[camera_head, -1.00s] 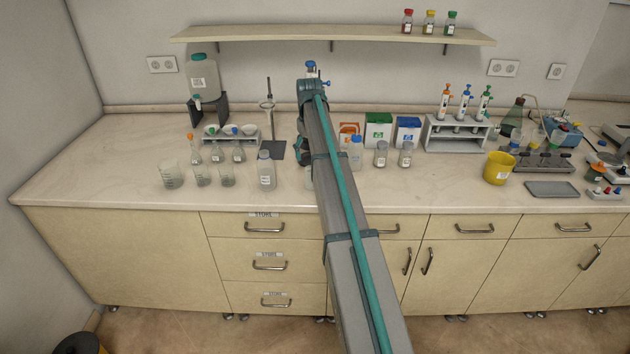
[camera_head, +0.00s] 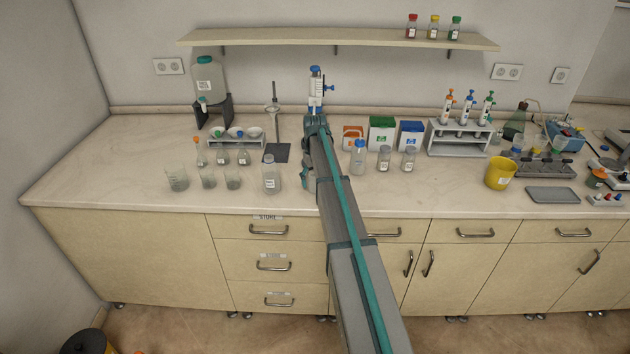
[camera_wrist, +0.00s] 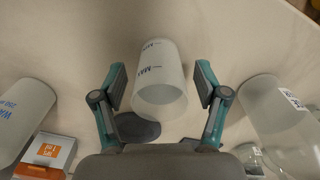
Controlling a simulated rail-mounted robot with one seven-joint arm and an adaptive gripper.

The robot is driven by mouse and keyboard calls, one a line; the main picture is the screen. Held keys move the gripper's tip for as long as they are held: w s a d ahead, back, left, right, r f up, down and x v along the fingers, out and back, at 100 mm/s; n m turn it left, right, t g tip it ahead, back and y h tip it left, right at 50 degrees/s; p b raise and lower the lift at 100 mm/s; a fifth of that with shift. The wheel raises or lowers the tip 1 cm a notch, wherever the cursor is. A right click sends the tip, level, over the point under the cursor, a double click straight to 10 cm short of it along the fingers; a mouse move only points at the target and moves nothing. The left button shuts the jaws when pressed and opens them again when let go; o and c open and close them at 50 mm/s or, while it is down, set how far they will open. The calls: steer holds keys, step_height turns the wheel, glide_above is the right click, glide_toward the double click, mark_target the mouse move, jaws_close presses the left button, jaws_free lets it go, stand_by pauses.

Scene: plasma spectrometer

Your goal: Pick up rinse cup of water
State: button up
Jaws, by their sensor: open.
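The cup, a translucent white cup with dark "MAX" lettering (camera_wrist: 158,75), shows at the centre of the wrist view. My gripper (camera_wrist: 161,84) is open, with one finger on each side of the cup. Small gaps show between the fingers and the cup wall, and it is not held. The water inside cannot be made out. In the head view, a small pale vessel (camera_head: 306,179) shows just left of my arm and is probably the same cup, partly hidden.
A clear bottle with blue lettering (camera_wrist: 20,110) and a QR-labelled bottle (camera_wrist: 282,118) stand on either side of the cup. An orange and white box (camera_wrist: 48,152) and a dark round piece (camera_wrist: 138,127) are beyond. Bare worktop (camera_wrist: 230,30) lies towards the front edge.

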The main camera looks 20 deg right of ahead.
steer(key=shift+f, duration=0.45)
steer(key=shift+c, duration=0.3)
steer(key=c, duration=1.2)
steer(key=shift+r, duration=0.2)
